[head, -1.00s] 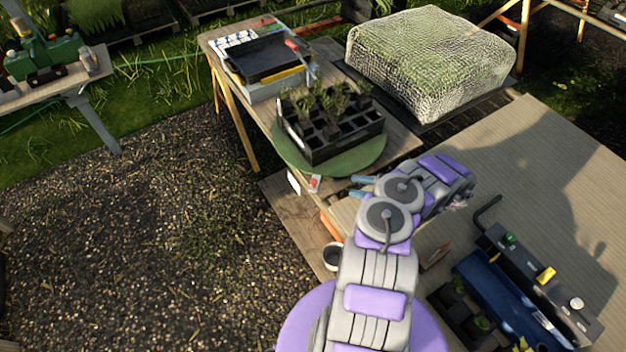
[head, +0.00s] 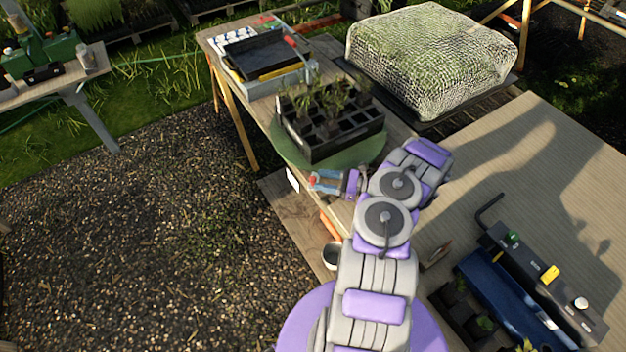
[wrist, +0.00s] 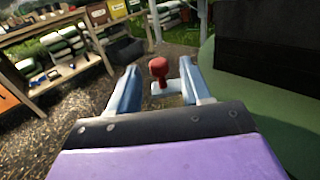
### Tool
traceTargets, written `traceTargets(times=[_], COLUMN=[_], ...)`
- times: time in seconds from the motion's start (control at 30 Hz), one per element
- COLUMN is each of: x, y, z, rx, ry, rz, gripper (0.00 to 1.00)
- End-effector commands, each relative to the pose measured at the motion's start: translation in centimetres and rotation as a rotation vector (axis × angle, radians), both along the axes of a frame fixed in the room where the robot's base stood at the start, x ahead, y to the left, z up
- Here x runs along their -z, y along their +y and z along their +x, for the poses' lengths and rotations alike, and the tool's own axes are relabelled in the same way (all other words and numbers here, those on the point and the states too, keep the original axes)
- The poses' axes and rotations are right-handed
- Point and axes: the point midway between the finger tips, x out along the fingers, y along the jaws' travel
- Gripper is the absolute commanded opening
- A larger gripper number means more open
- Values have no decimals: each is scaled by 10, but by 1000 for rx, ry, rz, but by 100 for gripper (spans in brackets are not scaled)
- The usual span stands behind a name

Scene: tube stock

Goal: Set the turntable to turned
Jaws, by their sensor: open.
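The turntable (head: 372,152) is a round green disc on the wooden bench in the head view. A black crate (head: 335,142) of plant cells with a few seedlings stands on it. In the wrist view the turntable's green edge (wrist: 228,110) is at the right, beside my gripper. A small red knob (wrist: 158,70) on a pale base sits at the disc's near edge. My gripper (wrist: 160,92) is open, with its blue fingers on either side of the knob; I cannot tell whether they touch it. In the head view my gripper (head: 322,181) covers most of the knob.
A dark tray (head: 262,58) stands at the bench's far end. A net-covered block (head: 430,55) is behind the turntable. A ribbed deck (head: 550,170) with a control box (head: 540,290) lies to the right. Open gravel (head: 150,230) is at the left.

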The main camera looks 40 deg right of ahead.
Motion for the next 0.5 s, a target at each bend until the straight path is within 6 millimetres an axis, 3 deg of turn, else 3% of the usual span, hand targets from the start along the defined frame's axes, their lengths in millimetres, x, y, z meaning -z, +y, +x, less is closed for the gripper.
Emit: traceTargets(times=[0.2,0.5], x=[0,0], y=[22,29], z=[22,29], rx=[-2,1], ry=[1,1], rz=[2,-1], gripper=[48,48])
